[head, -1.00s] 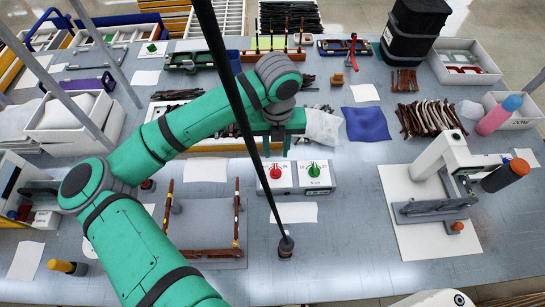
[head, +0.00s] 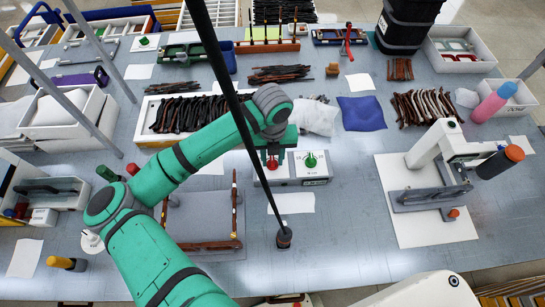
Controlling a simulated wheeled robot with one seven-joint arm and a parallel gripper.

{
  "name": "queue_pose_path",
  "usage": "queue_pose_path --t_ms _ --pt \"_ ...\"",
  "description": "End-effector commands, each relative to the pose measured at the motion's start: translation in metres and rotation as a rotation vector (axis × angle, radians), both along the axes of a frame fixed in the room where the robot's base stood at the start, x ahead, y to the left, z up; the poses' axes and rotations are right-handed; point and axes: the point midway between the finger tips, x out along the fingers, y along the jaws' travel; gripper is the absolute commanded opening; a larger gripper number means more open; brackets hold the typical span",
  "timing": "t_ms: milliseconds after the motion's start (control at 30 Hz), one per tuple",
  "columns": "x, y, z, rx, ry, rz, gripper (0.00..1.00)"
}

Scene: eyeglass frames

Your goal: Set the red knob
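The red knob (head: 272,163) sits on the left part of a white control box (head: 294,178) near the middle of the table in the head view. A green knob (head: 310,160) with a pointer sits to its right on the same box. My gripper (head: 274,153) is over the red knob at the end of my green arm and hides its upper or far part. I cannot tell whether the fingers touch the knob, or whether they are open or shut.
A white sheet (head: 292,203) lies before the box. A white press-like machine (head: 434,145) stands to the right.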

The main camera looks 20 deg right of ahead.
Motion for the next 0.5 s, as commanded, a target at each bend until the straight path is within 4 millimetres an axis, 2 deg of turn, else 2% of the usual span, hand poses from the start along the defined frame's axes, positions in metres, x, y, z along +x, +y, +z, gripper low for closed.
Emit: queue_pose_path --t_ms 100,200,233,500 --pt "0.0 0.0001 0.0002 0.0 0.0 0.0 0.29" --pt "0.0 0.0001 0.0003 0.0 0.0 0.0 0.05" --pt "0.0 0.0 0.0003 0.0 0.0 0.0 0.0" --pt "0.0001 0.0001 0.0007 0.0 0.0 -0.008 0.0"
